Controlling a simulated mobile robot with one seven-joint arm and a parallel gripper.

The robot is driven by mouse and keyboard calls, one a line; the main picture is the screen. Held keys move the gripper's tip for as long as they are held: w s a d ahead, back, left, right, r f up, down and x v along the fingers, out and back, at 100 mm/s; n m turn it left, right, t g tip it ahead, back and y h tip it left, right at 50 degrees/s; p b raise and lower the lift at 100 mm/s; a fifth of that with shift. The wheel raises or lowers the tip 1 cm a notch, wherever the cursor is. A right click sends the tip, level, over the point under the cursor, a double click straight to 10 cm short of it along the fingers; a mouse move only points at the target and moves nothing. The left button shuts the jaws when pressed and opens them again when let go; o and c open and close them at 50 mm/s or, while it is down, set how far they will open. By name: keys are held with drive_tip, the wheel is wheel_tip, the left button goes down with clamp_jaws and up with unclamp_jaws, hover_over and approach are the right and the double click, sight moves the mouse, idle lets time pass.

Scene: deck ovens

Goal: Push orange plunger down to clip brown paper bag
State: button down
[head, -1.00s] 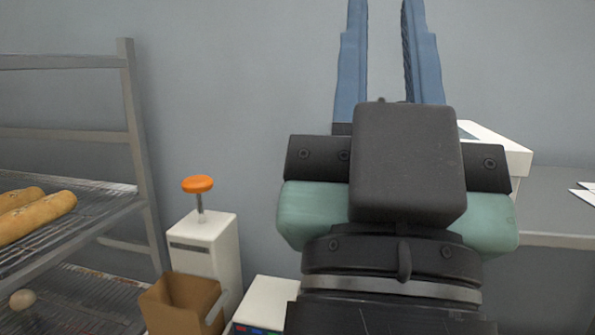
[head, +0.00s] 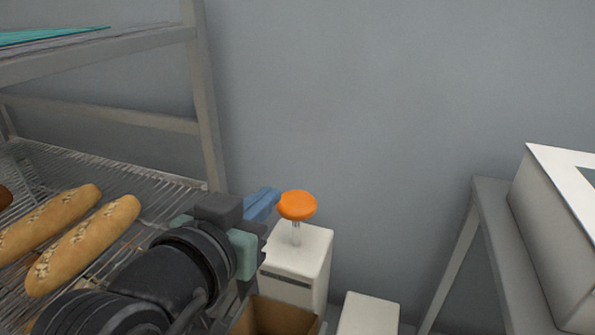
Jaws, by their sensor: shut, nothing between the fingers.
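The orange plunger (head: 297,205) is a round knob on a thin metal rod, standing raised above the white clipper box (head: 303,250). The brown paper bag (head: 275,316) stands open at the front of the box, partly cut off by the lower edge and my arm. My gripper (head: 270,198) has blue fingers, shut and empty. Its tips are just left of the plunger knob at about its height in the picture; whether they touch it I cannot tell.
A metal rack (head: 208,110) with several seeded loaves (head: 85,245) stands at the left. A low white device (head: 368,315) sits right of the clipper box. A grey table (head: 492,235) with a white machine (head: 555,230) is at the right. The wall behind is clear.

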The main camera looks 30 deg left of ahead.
drive_tip(key=shift+s+d, duration=0.2)
drive_tip(key=shift+w, duration=0.1)
drive_tip(key=p, duration=0.3)
hover_over(293, 209)
drive_tip(key=shift+s+d+f, duration=0.1)
drive_tip(key=shift+s+f, duration=0.1)
drive_tip(key=shift+f, duration=0.85)
wheel_tip(293, 209, down, 3)
drive_tip(key=shift+w+f+p, duration=0.15)
drive_tip(key=shift+f+p, duration=0.05)
drive_tip(key=shift+p, duration=0.25)
drive_tip(key=shift+f, duration=0.5)
